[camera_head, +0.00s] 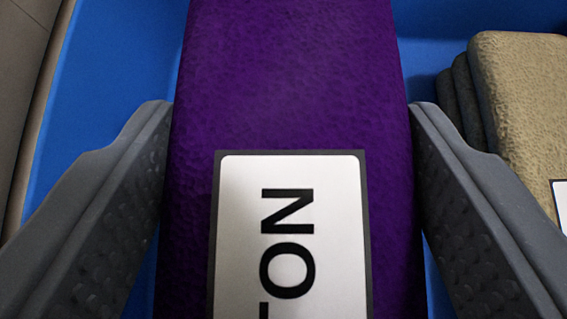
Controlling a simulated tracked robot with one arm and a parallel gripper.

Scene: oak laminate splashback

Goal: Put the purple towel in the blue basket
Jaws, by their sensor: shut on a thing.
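The purple towel (290,80) fills the middle of the view, with a white label in a dark border on it. My gripper (290,130) is shut on the towel, with one grey finger against each side. The blue basket (110,70) shows behind and around the towel, on the left, along the top right and below by the fingers. The towel is over or inside the basket; I cannot tell whether it touches the bottom. The towel's far and near ends are cut off by the frame.
A beige folded towel (520,100) stands at the right, with darker folded cloths (459,100) close on its left side. Bare blue surface shows left of the purple towel.

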